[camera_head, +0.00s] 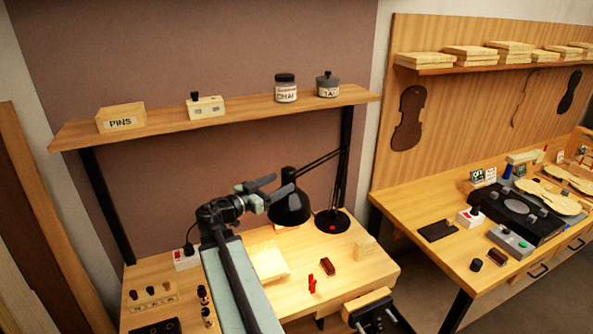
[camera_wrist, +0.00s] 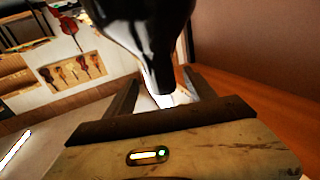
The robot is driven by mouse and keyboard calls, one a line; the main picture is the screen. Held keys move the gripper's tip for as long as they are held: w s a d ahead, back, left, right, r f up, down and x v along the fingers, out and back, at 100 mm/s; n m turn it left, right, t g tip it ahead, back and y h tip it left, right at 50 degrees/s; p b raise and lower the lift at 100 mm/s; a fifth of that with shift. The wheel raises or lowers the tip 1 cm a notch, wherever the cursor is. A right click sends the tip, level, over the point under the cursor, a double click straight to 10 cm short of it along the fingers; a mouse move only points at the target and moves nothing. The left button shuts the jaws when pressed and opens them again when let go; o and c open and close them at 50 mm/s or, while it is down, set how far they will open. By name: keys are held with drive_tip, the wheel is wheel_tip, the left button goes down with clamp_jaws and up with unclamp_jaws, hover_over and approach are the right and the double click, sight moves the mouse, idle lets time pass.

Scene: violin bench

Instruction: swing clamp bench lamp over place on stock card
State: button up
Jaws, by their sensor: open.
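The black bench lamp has its shade (camera_head: 290,208) hanging over the bench, a thin jointed arm (camera_head: 318,163) and a round base (camera_head: 332,222) with a red spot. My gripper (camera_head: 277,187) is open at the shade's upper left side. In the wrist view, the dark shade (camera_wrist: 150,40) hangs large in front of my spread fingers (camera_wrist: 158,92), with a bright patch beyond its narrow end. I cannot tell whether the fingers touch it.
A pale flat block (camera_head: 268,262), red clips (camera_head: 312,284) and a dark red block (camera_head: 328,267) lie on the bench. A shelf (camera_head: 235,118) with jars and boxes runs above. A vise (camera_head: 368,307) is at the front edge. A second bench stands right.

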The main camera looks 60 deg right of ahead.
sight(295, 175)
drive_tip(key=x, duration=0.7)
drive_tip(key=shift+s+d+f, duration=0.1)
drive_tip(key=shift+d, duration=0.3)
clamp_jaws()
